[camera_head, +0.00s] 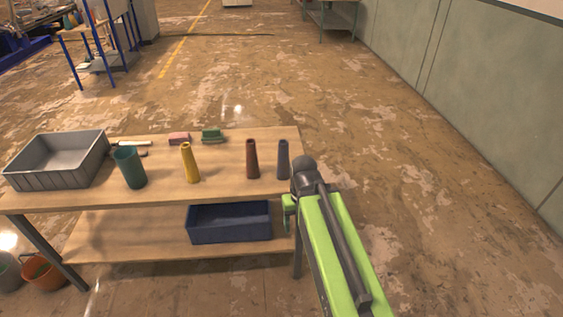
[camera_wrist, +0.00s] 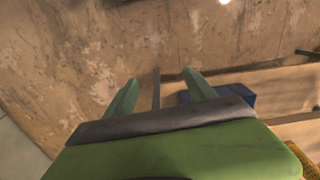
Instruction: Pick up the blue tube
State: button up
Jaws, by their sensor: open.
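The blue tube (camera_head: 283,160), a dark blue-grey tapered tube, stands upright near the right end of the wooden table (camera_head: 225,195) in the head view. My arm reaches up from the bottom right, its dark end joint just right of the tube. In the wrist view my gripper (camera_wrist: 160,77) shows two green fingers spread apart with nothing between them. It points down past the table's edge, toward the floor. The blue tube is not visible in the wrist view.
A dark red tube (camera_head: 252,159) stands close left of the blue one. Further left are a yellow tube (camera_head: 189,163), a green cup (camera_head: 129,167) and a grey bin (camera_head: 58,160). A blue bin (camera_head: 229,222) sits on the lower shelf. Floor right of the table is clear.

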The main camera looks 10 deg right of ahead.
aim_at(283, 174)
jog(key=z, duration=1.95)
jog(key=i, duration=0.75)
jog(key=u, duration=5.3)
jog(key=i, duration=0.1)
jog(key=z, duration=2.1)
jog(key=k, duration=0.1)
jog(key=u, duration=0.35)
jog(key=i, duration=1)
jog(key=u, duration=0.05)
